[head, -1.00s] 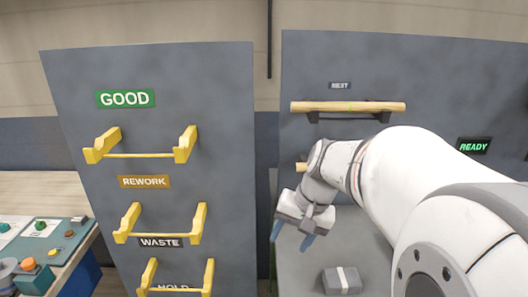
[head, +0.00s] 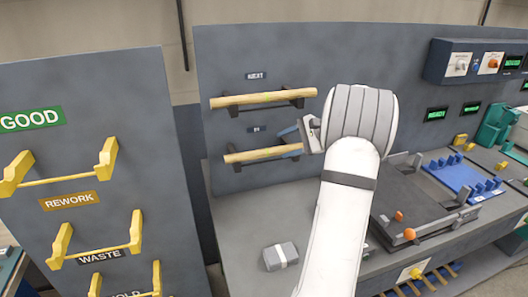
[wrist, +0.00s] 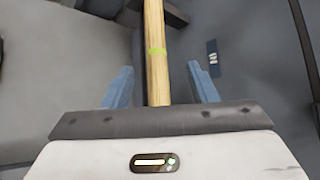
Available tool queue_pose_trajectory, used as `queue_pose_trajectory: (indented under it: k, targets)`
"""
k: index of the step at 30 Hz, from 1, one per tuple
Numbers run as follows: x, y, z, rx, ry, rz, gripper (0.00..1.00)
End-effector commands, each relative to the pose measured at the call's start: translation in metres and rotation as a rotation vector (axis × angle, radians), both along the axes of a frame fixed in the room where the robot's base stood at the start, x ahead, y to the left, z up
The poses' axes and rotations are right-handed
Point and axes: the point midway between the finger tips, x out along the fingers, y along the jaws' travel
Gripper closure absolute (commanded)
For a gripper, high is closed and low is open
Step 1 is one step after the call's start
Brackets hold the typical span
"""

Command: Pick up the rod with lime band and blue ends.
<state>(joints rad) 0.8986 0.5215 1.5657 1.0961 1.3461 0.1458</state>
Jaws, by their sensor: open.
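My gripper (head: 289,142) is open at the right part of the lower wooden rod (head: 248,155), which lies on dark brackets on the grey panel. In the wrist view, a wooden rod with a lime band (wrist: 156,50) runs lengthwise between the two blue fingers (wrist: 160,72), with a gap on each side. Its far end is out of frame and its near end is hidden by my gripper, so the end colours cannot be seen.
The GOOD, REWORK and WASTE yellow holders (head: 62,178) on the left panel look empty. A dark tray (head: 420,205) with orange knobs and a blue rack (head: 462,178) stand on the bench to the right. A grey block (head: 280,257) lies on the bench below the rods.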

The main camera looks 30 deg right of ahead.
Motion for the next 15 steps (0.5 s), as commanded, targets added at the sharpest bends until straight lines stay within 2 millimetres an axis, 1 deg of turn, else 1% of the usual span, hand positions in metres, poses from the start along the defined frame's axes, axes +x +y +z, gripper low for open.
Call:
queue_pose_trajectory:
  k: [1,5,12,15]
  targets:
    - [0.004,0.005,-0.002,0.002,0.002,0.003,0.47]
    - [0.014,0.013,-0.01,0.002,0.003,0.003,0.47]
    - [0.035,0.03,-0.031,0.001,0.003,0.003,0.47]
    - [0.041,0.035,-0.036,-0.001,0.003,0.003,0.47]
